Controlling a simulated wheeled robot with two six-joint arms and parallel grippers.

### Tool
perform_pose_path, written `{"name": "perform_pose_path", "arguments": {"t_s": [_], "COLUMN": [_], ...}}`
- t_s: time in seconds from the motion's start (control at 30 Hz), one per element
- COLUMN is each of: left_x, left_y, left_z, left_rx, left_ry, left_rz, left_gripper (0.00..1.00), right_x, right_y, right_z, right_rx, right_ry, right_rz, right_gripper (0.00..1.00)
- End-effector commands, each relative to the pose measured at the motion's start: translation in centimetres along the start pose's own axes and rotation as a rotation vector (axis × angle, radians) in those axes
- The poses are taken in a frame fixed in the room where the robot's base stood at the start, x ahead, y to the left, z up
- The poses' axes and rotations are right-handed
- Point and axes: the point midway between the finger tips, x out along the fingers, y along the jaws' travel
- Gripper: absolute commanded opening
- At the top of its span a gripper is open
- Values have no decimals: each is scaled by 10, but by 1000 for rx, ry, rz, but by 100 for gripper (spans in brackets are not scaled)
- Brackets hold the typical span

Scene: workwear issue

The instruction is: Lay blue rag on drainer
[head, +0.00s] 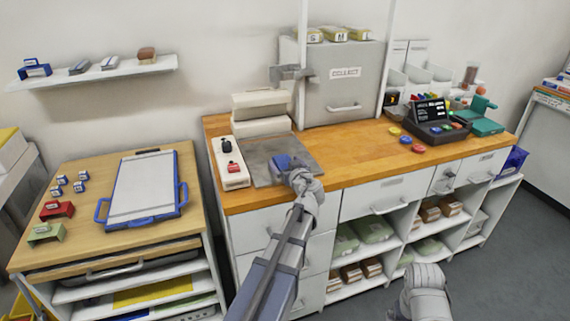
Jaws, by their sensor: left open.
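A blue piece that looks like the blue rag (282,161) lies at the right part of a flat grey panel on the wooden counter. This panel looks like the drainer (263,148). My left gripper (290,170) is open, right at the near side of the blue piece and partly covering it. I cannot tell whether the fingers touch it. My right gripper (425,280) is low at the front of the counter's shelves, away from the rag. Its fingers do not show clearly.
A white switch box (230,164) with red and black knobs stands left of the panel. A grey collect cabinet (342,85) stands behind. A dark console (432,112) and coloured buttons are to the right. The wood between is clear. A side table (82,225) holds a blue-framed board.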

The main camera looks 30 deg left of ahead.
Motion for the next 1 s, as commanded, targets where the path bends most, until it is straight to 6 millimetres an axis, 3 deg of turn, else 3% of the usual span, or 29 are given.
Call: {"name": "perform_pose_path", "arguments": {"t_s": [0.3, 0.5, 0.77, 0.9, 1.0], "left_x": [-67, -100, -118, -118, -110], "left_y": [-2, -1, 0, 0, 2], "left_z": [-1, -1, 0, -1, -12], "left_rx": [1, 1, 0, 0, 1], "left_ry": [1, 0, 0, -1, -33], "left_rz": [4, 3, 1, 0, -5], "left_gripper": [100, 100, 100, 100, 100], "right_x": [-14, -20, -23, -24, -40], "right_y": [1, 2, 2, 2, 4], "right_z": [1, 1, 1, 1, 2], "right_rx": [0, 0, 0, 0, 0], "right_ry": [0, 0, 0, 0, 0], "right_rz": [0, 0, 0, 0, 0], "right_gripper": [95, 95, 95, 95, 95]}}
